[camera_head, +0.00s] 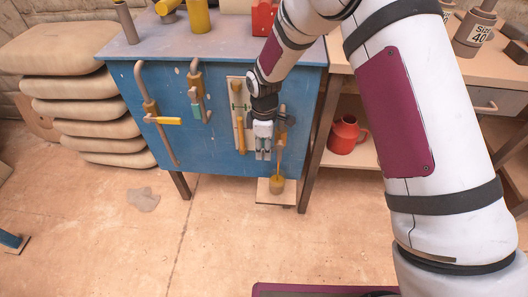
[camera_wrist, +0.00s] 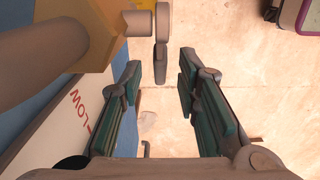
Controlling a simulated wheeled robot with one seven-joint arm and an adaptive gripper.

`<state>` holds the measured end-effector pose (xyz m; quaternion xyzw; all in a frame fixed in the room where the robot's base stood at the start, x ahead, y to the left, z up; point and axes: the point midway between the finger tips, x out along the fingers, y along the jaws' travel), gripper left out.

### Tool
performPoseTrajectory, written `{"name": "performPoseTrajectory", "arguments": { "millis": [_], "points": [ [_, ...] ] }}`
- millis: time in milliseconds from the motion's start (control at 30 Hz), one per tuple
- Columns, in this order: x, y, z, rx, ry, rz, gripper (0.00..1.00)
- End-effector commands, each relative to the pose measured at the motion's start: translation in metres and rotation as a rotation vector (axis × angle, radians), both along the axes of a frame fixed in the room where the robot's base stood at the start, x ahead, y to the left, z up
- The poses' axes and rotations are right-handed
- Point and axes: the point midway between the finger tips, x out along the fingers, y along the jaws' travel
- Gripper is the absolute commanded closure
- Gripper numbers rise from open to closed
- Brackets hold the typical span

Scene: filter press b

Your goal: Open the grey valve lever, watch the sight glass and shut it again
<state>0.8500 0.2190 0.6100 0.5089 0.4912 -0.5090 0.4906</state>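The grey valve lever (camera_wrist: 162,28) shows in the wrist view as a narrow grey bar on a short stem, beside a tan-yellow valve body (camera_wrist: 98,42). My gripper (camera_wrist: 161,72) is open, with one finger on each side of the lever's near end; I see gaps on both sides. In the head view my gripper (camera_head: 263,157) points down in front of the blue panel and hides the lever. The sight glass (camera_head: 239,116) is a yellowish tube on a pale board, left of my gripper. The board shows in the wrist view (camera_wrist: 62,130) with the marking LOW.
Left on the blue panel (camera_head: 222,158) are a yellow lever (camera_head: 163,120) and a teal lever (camera_head: 197,112). A yellowish cup (camera_head: 277,185) stands on a low shelf (camera_head: 266,197) below the right pipe. A red jug (camera_head: 346,135) stands under the right bench. The floor in front is mostly clear.

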Motion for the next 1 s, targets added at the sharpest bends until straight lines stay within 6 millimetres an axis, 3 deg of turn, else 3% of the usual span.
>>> {"name": "performPoseTrajectory", "arguments": {
  "millis": [133, 467, 600, 633, 1000],
  "points": [
    [0.0, 0.0, -0.015, 0.0, 0.0, 0.0, 0.7],
    [0.0, 0.0, -0.019, 0.0, -0.001, 0.001, 0.7],
    [0.0, 0.0, -0.018, 0.0, -0.001, 0.002, 0.97],
    [0.0, 0.0, -0.019, 0.0, -0.001, 0.002, 1.0],
    [0.0, 0.0, -0.018, 0.011, 0.0, 0.0, 1.0]
  ]
}}
